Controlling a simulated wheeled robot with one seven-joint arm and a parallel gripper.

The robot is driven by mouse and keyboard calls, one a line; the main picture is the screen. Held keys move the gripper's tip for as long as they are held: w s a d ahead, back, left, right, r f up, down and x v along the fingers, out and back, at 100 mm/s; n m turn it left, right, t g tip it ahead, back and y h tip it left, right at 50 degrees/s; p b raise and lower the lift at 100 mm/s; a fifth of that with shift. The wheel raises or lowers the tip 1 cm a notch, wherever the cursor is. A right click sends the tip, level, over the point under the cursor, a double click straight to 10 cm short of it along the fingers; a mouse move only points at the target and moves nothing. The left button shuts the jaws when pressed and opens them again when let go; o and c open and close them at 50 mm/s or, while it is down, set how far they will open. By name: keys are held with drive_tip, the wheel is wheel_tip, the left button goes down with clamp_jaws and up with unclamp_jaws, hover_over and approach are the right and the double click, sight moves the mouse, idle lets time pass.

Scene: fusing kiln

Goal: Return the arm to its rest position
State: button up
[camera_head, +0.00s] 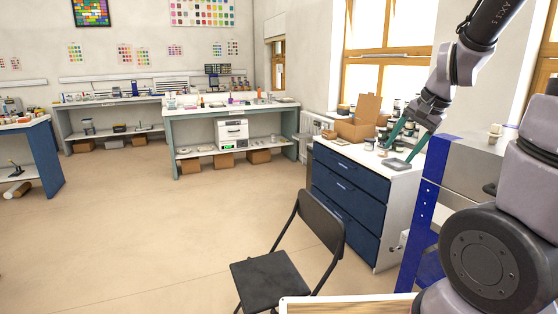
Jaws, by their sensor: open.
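My arm (462,65) reaches in from the upper right. My gripper (393,155) hangs at its end, pointing down and to the left. Its two teal fingers are spread apart, with nothing visible between them. In the picture the fingertips lie over the white top of the blue drawer cabinet (350,187). I cannot tell whether they touch that top or hover above it.
A cardboard box (358,127) and several jars (398,112) stand behind the gripper on the cabinet. A blue and grey unit (460,170) stands right of it. A black folding chair (270,278) stands in front. Floor at left (130,240) is clear.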

drive_tip(key=s+a+r+n+t, duration=0.2)
drive_tip(key=s+a+r+n, duration=0.3)
drive_tip(key=s+r, duration=0.7)
drive_tip(key=shift+s+a+r+t+h, duration=0.3)
drive_tip(key=shift+s+a, duration=0.3)
drive_tip(key=shift+a, duration=0.25)
